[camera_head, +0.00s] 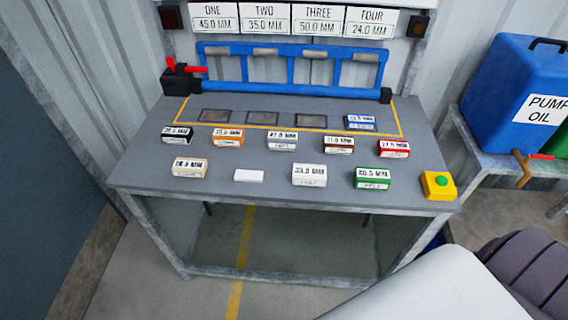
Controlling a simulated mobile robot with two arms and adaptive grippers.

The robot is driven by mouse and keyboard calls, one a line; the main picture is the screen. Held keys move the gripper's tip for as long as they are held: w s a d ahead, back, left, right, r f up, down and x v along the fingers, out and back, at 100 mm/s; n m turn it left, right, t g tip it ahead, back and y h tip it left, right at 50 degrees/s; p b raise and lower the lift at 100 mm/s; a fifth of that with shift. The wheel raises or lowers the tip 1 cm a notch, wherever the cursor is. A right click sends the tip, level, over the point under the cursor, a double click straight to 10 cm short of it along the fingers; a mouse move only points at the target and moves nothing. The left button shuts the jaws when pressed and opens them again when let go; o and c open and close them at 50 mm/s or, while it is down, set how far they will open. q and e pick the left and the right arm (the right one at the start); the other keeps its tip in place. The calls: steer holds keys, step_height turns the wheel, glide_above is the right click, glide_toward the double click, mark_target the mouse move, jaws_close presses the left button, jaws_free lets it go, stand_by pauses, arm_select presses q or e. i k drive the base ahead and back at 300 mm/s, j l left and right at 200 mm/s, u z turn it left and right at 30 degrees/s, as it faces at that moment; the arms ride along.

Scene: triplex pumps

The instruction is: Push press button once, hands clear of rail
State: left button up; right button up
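The press button is a green button (441,181) on a yellow box (438,191) at the right front corner of the grey bench (330,204). The blue rail (300,89) stands at the back of the bench, with several silver cylinders along it. A red lever (185,68) on a black block is at its left end. In front of the rail, a yellow outline holds three dark empty pads (262,118) and a blue-and-white labelled block (360,122) at the fourth place.
Several labelled blocks, such as a green one (373,178) and a red one (394,148), stand in two rows on the bench. A blank white block (248,176) is in the front row. Signs (311,20) hang above. A blue pump oil container (515,95) is at right.

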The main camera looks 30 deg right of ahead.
mark_target(441, 180)
steer(key=z, duration=2.05)
